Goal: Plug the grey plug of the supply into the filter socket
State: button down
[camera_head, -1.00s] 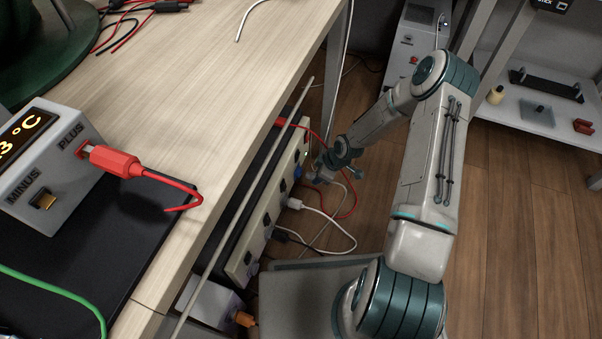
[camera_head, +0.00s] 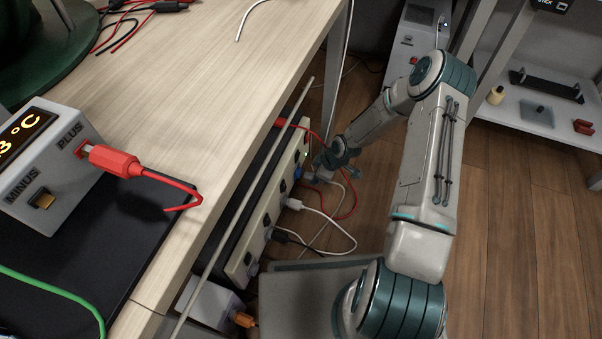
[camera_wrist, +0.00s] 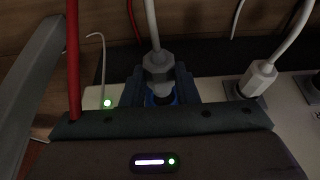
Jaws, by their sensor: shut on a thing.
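My gripper (camera_wrist: 158,84) is shut on a grey plug (camera_wrist: 157,66), with one dark finger on each side of it. The plug's light cable runs up out of the wrist view. A blue socket (camera_wrist: 161,98) shows right at the plug, between the fingers. I cannot tell how deep the plug sits, because the fingers and plug hide the joint. In the head view my gripper (camera_head: 318,174) is at the far part of the long pale socket strip (camera_head: 238,266) under the table edge, and the plug is too small to make out.
A white plug (camera_wrist: 257,79) sits in a neighbouring socket to the right. A red cable (camera_wrist: 73,60) passes on the left, near a green light. White, red and black cables hang loosely beside the strip. The table edge (camera_head: 232,160) overhangs the strip; the floor to the right is open.

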jog(key=shift+w+a, duration=0.1)
jog(key=shift+a, duration=0.1)
dwell(0.4)
jog(key=shift+w+a+b, duration=0.2)
jog(key=shift+w+a, duration=0.05)
jog(key=shift+a, duration=0.3)
jog(key=shift+w+a+b, duration=0.15)
jog(key=shift+w+a, duration=0.1)
jog(key=shift+a, duration=0.25)
jog(key=c, duration=1.1)
grip_release()
jog(key=shift+o, duration=0.2)
jog(key=p+v, duration=0.6)
jog(key=v, duration=0.7)
jog(key=shift+s+d+r, duration=0.15)
jog(key=shift+d+r, duration=0.1)
jog(key=shift+r, duration=0.05)
